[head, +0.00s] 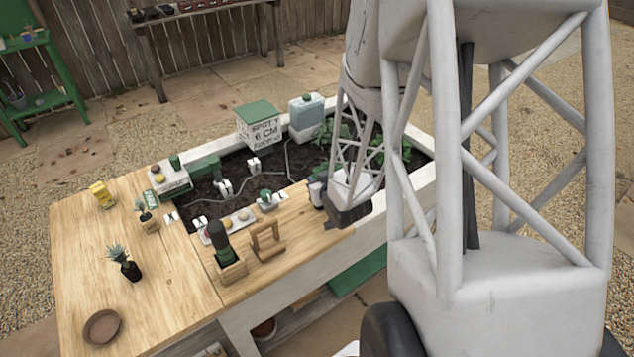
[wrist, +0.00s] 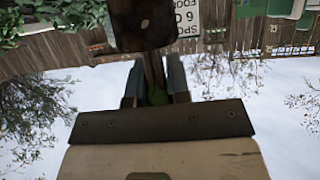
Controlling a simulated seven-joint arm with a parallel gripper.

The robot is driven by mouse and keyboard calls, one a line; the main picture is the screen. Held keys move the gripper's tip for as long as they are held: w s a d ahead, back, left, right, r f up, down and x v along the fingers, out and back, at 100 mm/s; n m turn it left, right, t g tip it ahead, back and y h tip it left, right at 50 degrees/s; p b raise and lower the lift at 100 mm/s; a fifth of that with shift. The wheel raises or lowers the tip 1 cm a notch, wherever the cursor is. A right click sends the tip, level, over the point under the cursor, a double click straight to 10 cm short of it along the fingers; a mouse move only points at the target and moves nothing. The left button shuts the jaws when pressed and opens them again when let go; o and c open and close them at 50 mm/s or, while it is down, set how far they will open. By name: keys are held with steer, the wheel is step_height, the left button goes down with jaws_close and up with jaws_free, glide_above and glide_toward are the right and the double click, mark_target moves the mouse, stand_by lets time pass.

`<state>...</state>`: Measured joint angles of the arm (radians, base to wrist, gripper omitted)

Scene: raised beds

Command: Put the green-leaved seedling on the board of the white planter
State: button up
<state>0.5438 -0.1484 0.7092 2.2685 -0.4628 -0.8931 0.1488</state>
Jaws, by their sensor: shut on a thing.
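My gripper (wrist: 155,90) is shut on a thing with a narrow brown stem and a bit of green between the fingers. A dark brown block with a pale spot (wrist: 143,22) is at its far end. It looks like the green-leaved seedling, but its leaves are mostly hidden. In the head view my gripper (head: 335,218) is beside the right end of the wooden board (head: 308,228), and the held thing cannot be made out. The white planter (head: 421,200) has pale walls around dark soil.
A wooden handle piece (head: 267,245) and a dark bottle-like thing (head: 218,238) crowd the board. A lettered box (head: 260,130) stands behind.

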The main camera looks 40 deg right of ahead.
steer(key=shift+o, duration=1.4)
steer(key=shift+f, duration=0.15)
steer(key=o, duration=0.4)
steer(key=shift+o, duration=0.2)
steer(key=shift+r, duration=0.25)
steer(key=v, duration=0.7)
steer(key=shift+s, duration=0.2)
steer(key=shift+r, duration=0.1)
